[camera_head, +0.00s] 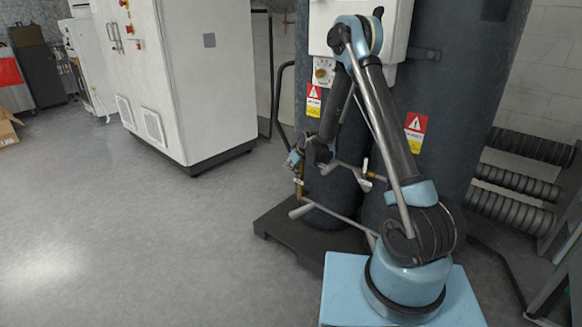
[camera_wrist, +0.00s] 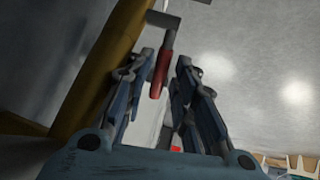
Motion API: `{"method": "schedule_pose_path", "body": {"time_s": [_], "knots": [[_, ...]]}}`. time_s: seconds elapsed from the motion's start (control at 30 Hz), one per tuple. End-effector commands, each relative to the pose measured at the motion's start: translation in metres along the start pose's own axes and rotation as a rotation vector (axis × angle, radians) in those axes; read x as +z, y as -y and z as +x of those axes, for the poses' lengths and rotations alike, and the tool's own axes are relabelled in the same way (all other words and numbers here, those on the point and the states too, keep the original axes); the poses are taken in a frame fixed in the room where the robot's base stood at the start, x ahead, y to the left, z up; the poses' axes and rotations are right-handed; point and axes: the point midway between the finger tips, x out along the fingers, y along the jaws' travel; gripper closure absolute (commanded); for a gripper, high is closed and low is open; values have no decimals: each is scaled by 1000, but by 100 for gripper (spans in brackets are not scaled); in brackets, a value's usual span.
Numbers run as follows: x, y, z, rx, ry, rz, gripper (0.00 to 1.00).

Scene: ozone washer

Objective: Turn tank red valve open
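The red valve handle (camera_wrist: 160,75) shows in the wrist view, hanging from a grey metal bracket-like part. My gripper (camera_wrist: 166,62) has its two blue fingers apart, one on each side of the red handle. The handle is closer to the left finger; I cannot tell whether they touch. A brass-yellow pipe (camera_wrist: 100,75) runs along the left of the wrist view. In the head view my gripper (camera_head: 293,158) is low at the left side of the dark tank (camera_head: 460,80), by the piping. The red handle cannot be made out there.
A white cabinet (camera_head: 205,90) stands left of the tank. Metal pipes (camera_head: 335,215) cross in front of the tank above a dark base (camera_head: 275,228). Ribbed hoses (camera_head: 520,180) lie at the right.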

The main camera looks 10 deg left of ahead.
Motion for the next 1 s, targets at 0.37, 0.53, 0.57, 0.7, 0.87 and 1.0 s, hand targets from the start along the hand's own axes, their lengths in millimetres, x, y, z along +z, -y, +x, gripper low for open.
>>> {"method": "schedule_pose_path", "body": {"time_s": [0.37,0.53,0.57,0.7,0.87,1.0], "knots": [[-1,-4,-5,5,-3,0,65],[-1,-4,-21,5,-2,1,65],[0,-4,-25,5,-1,1,65],[1,-4,-44,7,2,-1,65],[3,-5,-63,8,6,-4,65],[3,-7,-68,4,6,-1,65]]}}
